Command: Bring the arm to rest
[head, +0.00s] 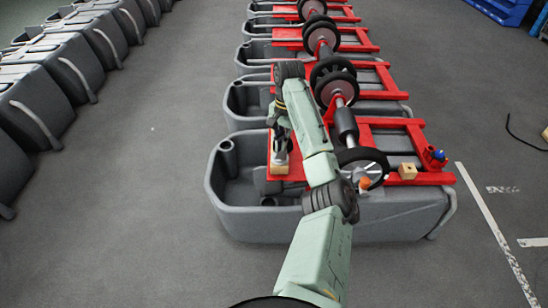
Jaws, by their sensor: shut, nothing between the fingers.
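My pale green arm (318,165) reaches up from the bottom of the head view over the nearest tank. It bends at its far end and comes back down to my gripper (280,160). The gripper is shut and empty, over the left part of the red frame on the nearest grey tank (240,222). A tan wooden block (279,171) shows right below the gripper; I cannot tell whether they touch.
Several grey tanks with red frames (378,123) and black wheels (332,90) stand in a row. Another wooden block (407,171) and a blue part (437,157) sit at right. More tanks (68,70) line the left. Grey floor (150,190) between is clear.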

